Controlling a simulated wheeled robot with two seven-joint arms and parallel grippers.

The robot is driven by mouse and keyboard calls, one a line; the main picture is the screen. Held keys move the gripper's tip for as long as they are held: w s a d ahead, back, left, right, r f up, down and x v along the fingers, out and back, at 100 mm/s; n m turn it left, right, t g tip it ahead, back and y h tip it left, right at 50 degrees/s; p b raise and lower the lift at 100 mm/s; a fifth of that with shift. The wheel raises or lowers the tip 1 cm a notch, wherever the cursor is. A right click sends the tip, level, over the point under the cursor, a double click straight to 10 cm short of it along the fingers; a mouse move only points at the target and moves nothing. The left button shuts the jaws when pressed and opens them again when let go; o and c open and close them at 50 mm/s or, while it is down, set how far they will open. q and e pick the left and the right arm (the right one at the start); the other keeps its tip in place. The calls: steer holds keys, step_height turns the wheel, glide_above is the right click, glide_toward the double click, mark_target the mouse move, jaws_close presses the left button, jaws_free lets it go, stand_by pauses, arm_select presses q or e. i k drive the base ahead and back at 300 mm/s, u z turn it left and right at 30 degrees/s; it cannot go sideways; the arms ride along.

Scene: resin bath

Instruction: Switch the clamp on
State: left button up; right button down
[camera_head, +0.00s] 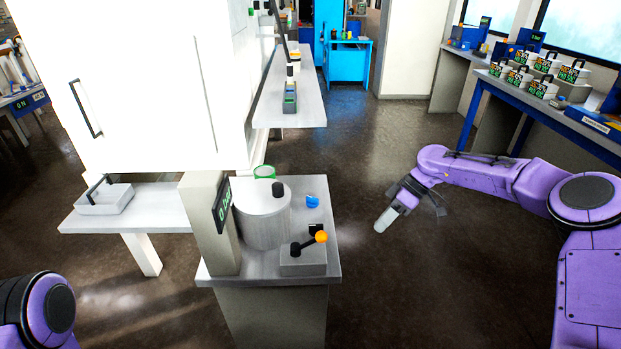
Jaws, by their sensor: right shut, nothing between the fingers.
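A small grey box with a black lever (304,244) tipped by an orange ball (321,237) sits at the front right of the grey pedestal top (215,271); it looks like the clamp switch. A blue knob (312,201) is behind it. A grey cylinder (262,222) stands to its left, beside a post with a green-lit display (222,206). My right gripper (384,222) is shut and empty, pointing down-left, to the right of the pedestal and apart from the lever. My left gripper is out of view; only part of my left arm shows at the lower left.
A white cabinet (150,80) fills the upper left, with a low shelf (150,215) beneath it. A grey shelf (300,105) juts out behind the pedestal. A bench at the right holds several labelled boxes (541,88). The floor between the pedestal and my right arm is clear.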

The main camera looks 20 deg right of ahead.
mark_target(312, 202)
steer(key=i, duration=1)
